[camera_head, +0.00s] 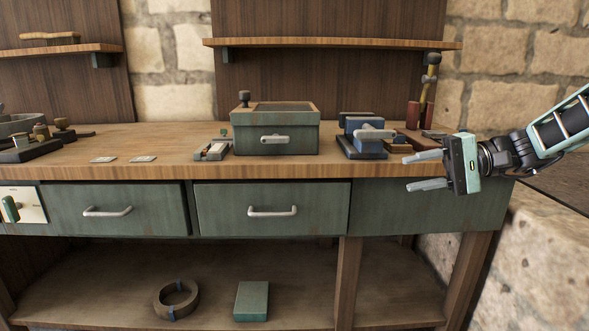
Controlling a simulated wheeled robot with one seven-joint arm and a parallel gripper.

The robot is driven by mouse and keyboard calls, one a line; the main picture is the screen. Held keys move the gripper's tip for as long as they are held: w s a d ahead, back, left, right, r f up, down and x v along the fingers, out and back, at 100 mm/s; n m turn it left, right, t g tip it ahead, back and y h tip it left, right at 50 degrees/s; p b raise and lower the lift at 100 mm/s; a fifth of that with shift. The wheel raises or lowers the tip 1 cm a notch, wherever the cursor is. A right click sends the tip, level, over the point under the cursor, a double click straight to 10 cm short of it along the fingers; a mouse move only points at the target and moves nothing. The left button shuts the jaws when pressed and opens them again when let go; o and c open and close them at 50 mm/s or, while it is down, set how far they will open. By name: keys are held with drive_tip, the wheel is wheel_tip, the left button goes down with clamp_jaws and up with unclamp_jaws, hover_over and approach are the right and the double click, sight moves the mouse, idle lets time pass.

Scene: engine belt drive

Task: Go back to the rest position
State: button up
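My gripper (424,171) is at the right, in front of the right end of the workbench (330,172). Its two grey fingers point left and stand apart, with nothing between them. My arm comes in from the right edge of the picture. A green box with a handle (276,132) stands on the bench top, and a blue vise-like device (364,135) stands right of it, left of my gripper. No belt drive can be made out for certain.
Two closed drawers (120,211) (272,210) have grey handles. A ring-shaped coil (176,299) and a green block (252,301) lie on the lower shelf. Small tools (40,140) are at the left. A wall shelf (330,43) hangs above. The bench front between box and left tools is mostly clear.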

drive_tip(key=s+a+f+n+g+h, duration=0.2)
drive_tip(key=s+a+f+g+h, duration=0.25)
drive_tip(key=s+a, duration=0.5)
drive_tip(key=s+a+f+n+t+h, duration=0.1)
drive_tip(key=s+f+n+h, duration=0.35)
drive_tip(key=s, duration=0.65)
drive_tip(key=s+a+f+n+t+h, duration=0.1)
drive_tip(key=s+f+n+h, duration=0.35)
drive_tip(key=s, duration=0.65)
wheel_tip(320, 180, up, 27)
drive_tip(key=p, duration=2.7)
drive_tip(key=shift+a+h, duration=0.15)
drive_tip(key=shift+h, duration=0.2)
